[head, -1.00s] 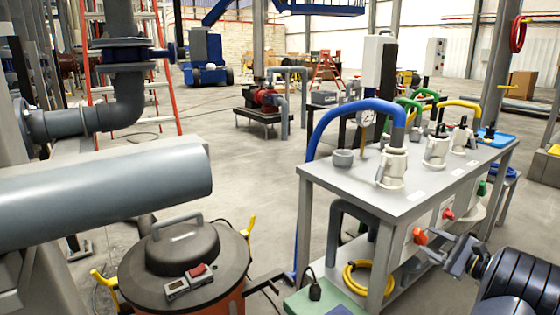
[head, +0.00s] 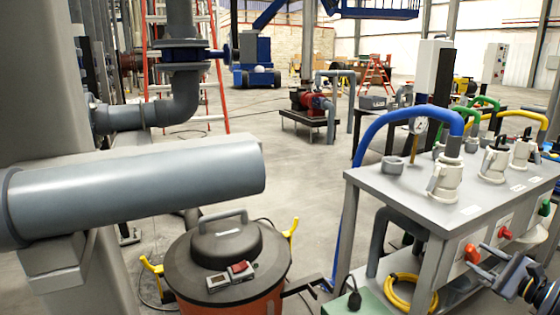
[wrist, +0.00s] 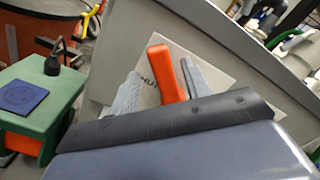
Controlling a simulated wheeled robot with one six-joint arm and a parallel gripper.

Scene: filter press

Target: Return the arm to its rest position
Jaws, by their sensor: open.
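My gripper (head: 480,259) is at the lower right of the head view, close in front of the table's front panel. It is open and holds nothing. An orange-red valve handle (head: 472,253) sits on that panel beside the fingertips. In the wrist view, the orange handle (wrist: 168,75) appears between the two grey fingers of my gripper (wrist: 160,72). I cannot tell whether the fingers are around it or only in front of it. My dark wrist housing covers the lower part of the wrist view.
The grey table (head: 405,183) carries white hose couplings and blue, green and yellow hoses. A second red handle (head: 505,233) is further right. A green box (wrist: 35,100) stands left of the panel. An orange drum (head: 228,255) and a large grey pipe (head: 140,190) are at left. Floor behind is open.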

